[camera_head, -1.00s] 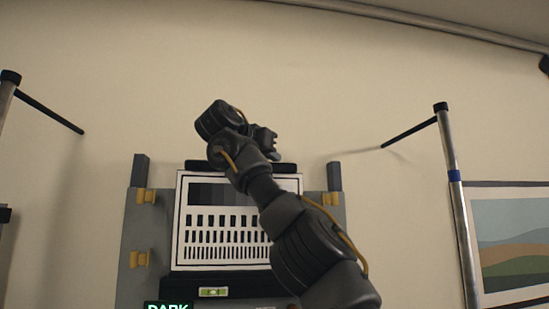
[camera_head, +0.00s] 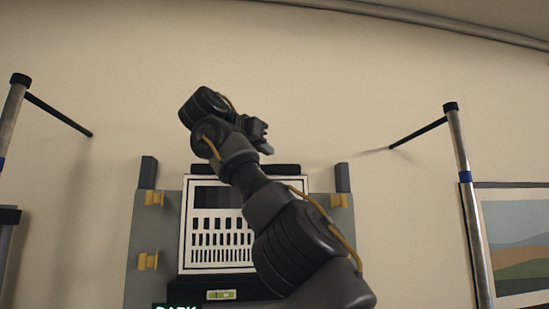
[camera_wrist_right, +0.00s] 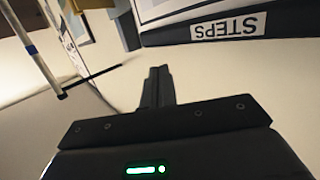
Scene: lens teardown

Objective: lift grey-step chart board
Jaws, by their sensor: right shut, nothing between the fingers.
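The grey-step chart board (camera_head: 215,240) is a white panel with a black border, a row of grey steps and rows of black bars. It stands upright on a grey backing panel, partly hidden by my right arm. A black bar runs along its top. In the right wrist view, a dark strip labelled STEPS (camera_wrist_right: 228,27) shows upside down at the top. My right gripper (camera_head: 264,137) is above the board's top edge, apart from it, shut and empty. Its closed fingers (camera_wrist_right: 157,85) also show in the wrist view. My left gripper is not in view.
The backing panel (camera_head: 145,225) has yellow clips (camera_head: 148,261) and dark posts (camera_head: 148,172) at its sides. A green spirit level (camera_head: 221,295) sits below the board. Metal stands (camera_head: 462,160) rise at both sides, and a landscape picture (camera_head: 515,240) hangs right.

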